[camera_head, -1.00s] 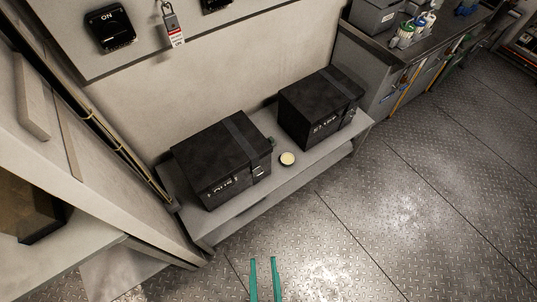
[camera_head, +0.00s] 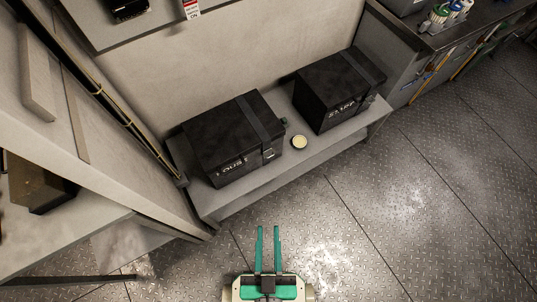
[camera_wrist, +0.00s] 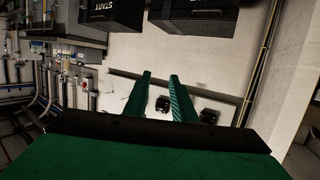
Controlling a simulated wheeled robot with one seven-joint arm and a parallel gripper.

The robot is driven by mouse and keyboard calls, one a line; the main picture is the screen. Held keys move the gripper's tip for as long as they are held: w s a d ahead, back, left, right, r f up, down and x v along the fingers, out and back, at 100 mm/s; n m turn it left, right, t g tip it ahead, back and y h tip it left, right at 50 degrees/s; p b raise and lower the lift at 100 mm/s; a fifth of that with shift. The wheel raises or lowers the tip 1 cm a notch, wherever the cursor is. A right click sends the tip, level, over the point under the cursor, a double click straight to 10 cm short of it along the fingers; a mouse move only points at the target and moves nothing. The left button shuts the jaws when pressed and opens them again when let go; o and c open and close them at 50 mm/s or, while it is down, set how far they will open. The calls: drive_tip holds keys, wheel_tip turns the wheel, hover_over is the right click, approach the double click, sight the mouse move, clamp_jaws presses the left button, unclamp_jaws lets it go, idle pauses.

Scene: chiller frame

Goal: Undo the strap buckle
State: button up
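Two black boxes stand on a low grey shelf in the head view. The left box (camera_head: 215,139) has a dark strap (camera_head: 248,119) over its lid and a small metal buckle (camera_head: 268,154) low on its front. The right box (camera_head: 325,97) also has a strap, with its fastening near its right front. My gripper (camera_head: 268,232) has two green fingers, parallel and apart, with nothing between them. It is open, in front of the shelf and clear of both boxes. In the wrist view my gripper (camera_wrist: 160,84) also shows its fingers apart.
A slanted grey frame post (camera_head: 130,125) rises at the left. A workbench (camera_head: 455,38) with bottles is at the upper right. The metal floor (camera_head: 400,220) is clear.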

drive_tip(key=w+f, duration=0.2)
drive_tip(key=f, duration=0.1)
drive_tip(key=w+d+f+g, duration=0.1)
drive_tip(key=w+f, duration=0.1)
drive_tip(key=f, duration=0.2)
drive_tip(key=w+d+f+g, duration=0.1)
drive_tip(key=w+f, duration=0.2)
drive_tip(key=shift+d+f+h, duration=0.15)
drive_tip(key=shift+f+h, duration=0.15)
drive_tip(key=shift+f, duration=0.05)
clamp_jaws()
drive_tip(key=w+d+f+n+g+y, duration=0.1)
drive_tip(key=w+f+n+g, duration=0.1)
drive_tip(key=w+f, duration=0.4)
drive_tip(key=w+d+f+n+g+y, duration=0.15)
drive_tip(key=w+f, duration=0.25)
drive_tip(key=w, duration=0.5)
drive_tip(key=w+r+n+g+y, duration=0.2)
drive_tip(key=w, duration=0.6)
drive_tip(key=shift+w+r+n+g, duration=0.2)
drive_tip(key=shift+w+n+g, duration=0.1)
drive_tip(key=shift+n+g, duration=0.05)
